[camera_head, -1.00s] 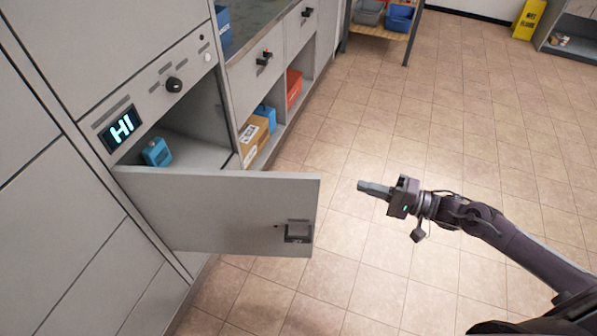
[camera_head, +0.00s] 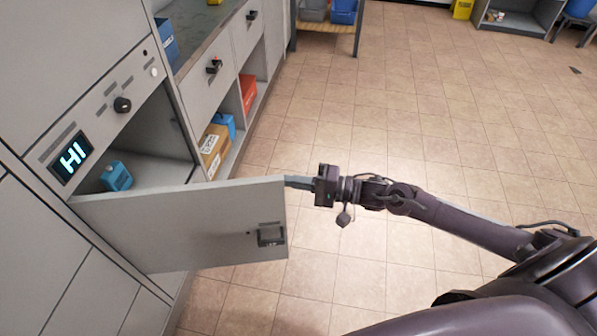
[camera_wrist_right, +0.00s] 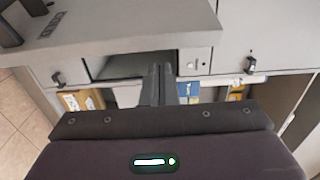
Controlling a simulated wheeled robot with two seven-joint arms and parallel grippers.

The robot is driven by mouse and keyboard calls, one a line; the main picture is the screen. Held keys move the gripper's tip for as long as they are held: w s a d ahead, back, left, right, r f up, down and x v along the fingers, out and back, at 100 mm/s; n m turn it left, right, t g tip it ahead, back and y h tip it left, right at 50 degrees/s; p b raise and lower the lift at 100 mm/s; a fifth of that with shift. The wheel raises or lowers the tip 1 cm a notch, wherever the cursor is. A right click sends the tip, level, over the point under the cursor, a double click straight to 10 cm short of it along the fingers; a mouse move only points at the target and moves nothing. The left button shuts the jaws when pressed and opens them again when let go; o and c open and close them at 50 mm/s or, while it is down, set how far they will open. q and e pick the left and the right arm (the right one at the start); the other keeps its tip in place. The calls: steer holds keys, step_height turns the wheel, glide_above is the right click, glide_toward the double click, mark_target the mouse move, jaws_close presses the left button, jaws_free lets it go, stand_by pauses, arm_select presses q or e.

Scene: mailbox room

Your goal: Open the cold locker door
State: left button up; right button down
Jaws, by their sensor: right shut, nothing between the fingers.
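The locker door (camera_head: 185,228) is a grey panel standing well open, swung out from the locker front, with a dark latch handle (camera_head: 271,235) near its free edge. The locker's inside (camera_head: 150,165) is exposed and holds a small blue item (camera_head: 116,176). A display reading "HI" (camera_head: 72,158) is on the panel above the opening. My right gripper (camera_head: 290,181) is shut and empty at the door's free top corner; whether it touches the door I cannot tell. In the right wrist view its closed fingers (camera_wrist_right: 161,85) point toward the cabinets. My left gripper is not in view.
A counter with drawers and open cubbies runs beyond the locker, holding a cardboard box (camera_head: 213,148) and a red bin (camera_head: 248,93). A shelf with bins (camera_head: 343,12) stands at the back. The tiled floor (camera_head: 440,110) to the right is clear.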

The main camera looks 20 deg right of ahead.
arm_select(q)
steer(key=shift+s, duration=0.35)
arm_select(e)
steer(key=shift+s+a, duration=0.2)
steer(key=shift+s, duration=0.4)
